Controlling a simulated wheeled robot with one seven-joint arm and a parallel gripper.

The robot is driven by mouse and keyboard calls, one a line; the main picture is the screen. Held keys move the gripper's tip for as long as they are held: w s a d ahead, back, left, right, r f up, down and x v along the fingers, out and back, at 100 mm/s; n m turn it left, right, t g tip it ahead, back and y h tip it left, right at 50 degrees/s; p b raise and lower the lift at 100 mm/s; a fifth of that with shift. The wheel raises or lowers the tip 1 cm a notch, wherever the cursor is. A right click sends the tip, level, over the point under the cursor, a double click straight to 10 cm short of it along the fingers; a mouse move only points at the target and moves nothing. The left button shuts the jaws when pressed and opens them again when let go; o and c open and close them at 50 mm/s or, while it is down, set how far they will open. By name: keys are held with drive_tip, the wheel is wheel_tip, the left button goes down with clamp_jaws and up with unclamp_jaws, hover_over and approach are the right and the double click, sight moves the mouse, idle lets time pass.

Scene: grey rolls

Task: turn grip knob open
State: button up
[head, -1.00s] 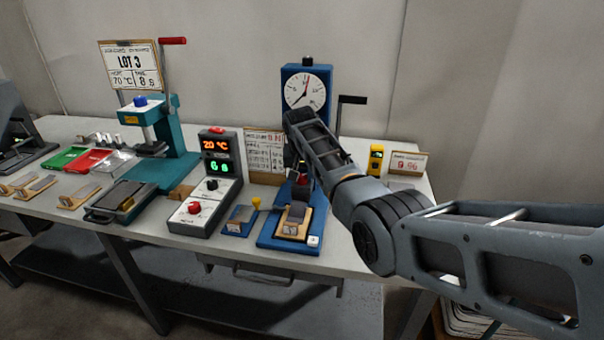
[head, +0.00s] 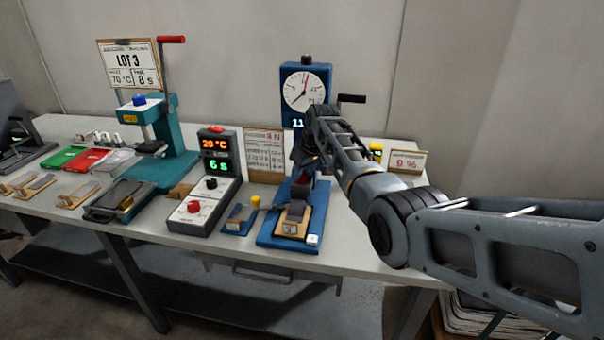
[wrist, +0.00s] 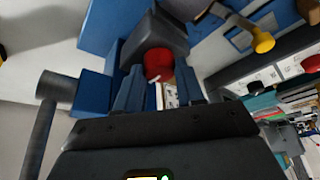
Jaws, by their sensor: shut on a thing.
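The blue tester (head: 292,75) stands upright at the back of the table, with a round white dial (head: 305,88) and a blue base (head: 275,237). My gripper (head: 304,160) is in front of its column, above the base; my arm partly hides it. In the wrist view, a red knob (wrist: 158,63), seemingly the grip knob, sits between the two fingers of my gripper (wrist: 160,78), in front of a dark block (wrist: 160,35). My gripper is shut on it. The fingers hide the knob's sides, and its turn angle cannot be told.
A black crank handle (head: 352,98) sticks out right of the dial. A small blue fixture with a yellow knob (head: 255,201) lies left of the base. A control box (head: 205,205) and a teal press (head: 165,135) stand farther left. A small sign (head: 407,161) stands at right.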

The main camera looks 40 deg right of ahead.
drive_tip(key=shift+d+n+y+b, duration=0.1)
drive_tip(key=shift+n+y+b, duration=0.85)
drive_tip(key=shift+n, duration=1.05)
drive_tip(key=o, duration=1)
drive_tip(key=shift+o, duration=0.2)
drive_tip(key=shift+r, duration=0.1)
